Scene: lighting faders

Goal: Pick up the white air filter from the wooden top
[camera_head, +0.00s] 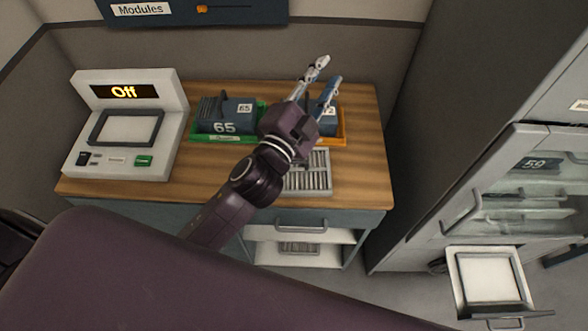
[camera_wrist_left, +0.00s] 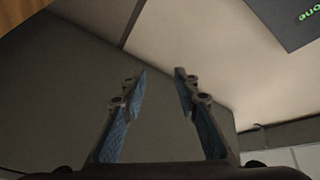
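A pale, ribbed rectangular panel, which looks like the white air filter (camera_head: 312,178), lies on the wooden top (camera_head: 362,110) near its front edge. My left forearm covers part of its left side. My left gripper (camera_head: 327,75) is beyond the filter, over the back of the wooden top, with its fingers apart and nothing between them. The left wrist view also shows my left gripper (camera_wrist_left: 161,75) open and empty, facing the wall. My right gripper does not show.
A console reading "Off" (camera_head: 124,92) stands at the left. A glass-fronted cabinet (camera_head: 520,180) is at the right. Another ribbed panel (camera_head: 300,248) lies below the top.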

